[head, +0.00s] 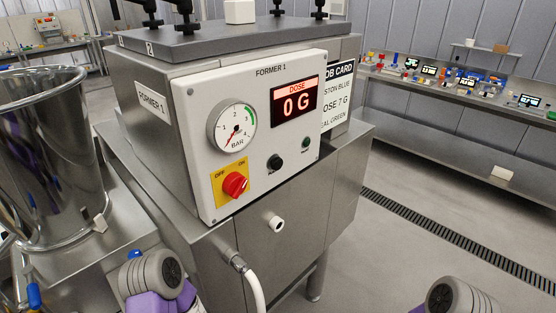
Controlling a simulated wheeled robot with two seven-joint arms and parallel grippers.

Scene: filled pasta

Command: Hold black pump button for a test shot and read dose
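The machine marked FORMER 1 has a white front panel (265,130). The black pump button (274,162) sits low in the middle of the panel, with a small green button (306,143) to its right. The red dose display (296,102) reads 0 G. A round BAR gauge (232,129) is on the left, its needle pointing to the lower left. A red rotary switch (235,185) sits on a yellow OFF/ON plate. Parts of my two arms show at the bottom edge, but neither gripper's fingers can be seen.
A steel hopper (45,150) stands at the left.

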